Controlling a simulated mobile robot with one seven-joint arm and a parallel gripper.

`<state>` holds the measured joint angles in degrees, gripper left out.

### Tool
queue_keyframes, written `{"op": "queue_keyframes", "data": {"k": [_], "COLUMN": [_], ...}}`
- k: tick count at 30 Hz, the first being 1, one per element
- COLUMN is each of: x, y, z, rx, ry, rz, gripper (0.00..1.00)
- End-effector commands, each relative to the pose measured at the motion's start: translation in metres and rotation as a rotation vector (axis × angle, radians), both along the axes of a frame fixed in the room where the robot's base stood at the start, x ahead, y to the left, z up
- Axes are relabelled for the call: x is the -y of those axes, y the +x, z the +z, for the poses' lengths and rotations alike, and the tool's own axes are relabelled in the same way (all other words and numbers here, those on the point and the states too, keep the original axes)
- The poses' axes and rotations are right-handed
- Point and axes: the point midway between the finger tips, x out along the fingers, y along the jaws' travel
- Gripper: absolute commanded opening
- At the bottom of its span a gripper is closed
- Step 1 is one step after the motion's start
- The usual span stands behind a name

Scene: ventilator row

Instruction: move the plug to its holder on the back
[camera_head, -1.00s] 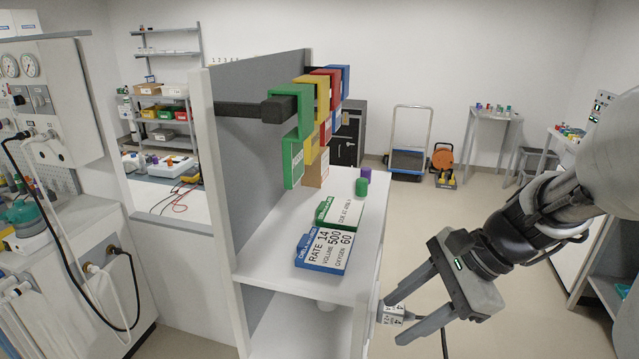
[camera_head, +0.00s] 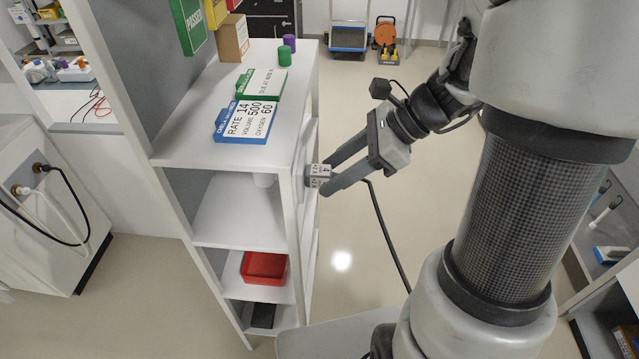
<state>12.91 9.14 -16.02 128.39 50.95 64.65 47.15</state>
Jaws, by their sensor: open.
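The plug (camera_head: 318,174), a small pale block with dark printed labels, is at the right side panel of the white shelf unit. It sits against a grey rounded fitting (camera_head: 307,176) on that panel; I cannot tell whether it is seated there. A black cable (camera_head: 384,232) shows behind the lower finger and hangs down toward the floor. My gripper (camera_head: 327,178) is open, with its two long grey fingertips on either side of the plug. I cannot tell whether the fingers touch it. No holder on the back can be made out clearly.
The white shelf unit (camera_head: 220,150) carries a blue card box (camera_head: 245,122), a green card box (camera_head: 262,84), and green and purple cylinders. A red bin (camera_head: 264,267) is on a lower shelf. Open floor lies right of the unit, behind my arm.

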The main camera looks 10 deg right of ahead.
Motion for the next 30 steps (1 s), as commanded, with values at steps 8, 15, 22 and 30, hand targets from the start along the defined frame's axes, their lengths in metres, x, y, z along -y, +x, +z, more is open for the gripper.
{"op": "queue_keyframes", "data": {"k": [8, 15, 22, 30], "x": [-0.0046, -0.0044, -0.0044, -0.0044], "y": [0.0013, 0.0011, 0.0010, 0.0011], "z": [-0.0039, -0.0032, -0.0040, -0.0040], "rx": [0.001, 0.000, 0.001, 0.001], "ry": [0.000, 0.000, 0.000, 0.000], "rz": [0.001, 0.000, 0.001, 0.001], "gripper": [0.45, 0.45, 0.45, 0.08]}}
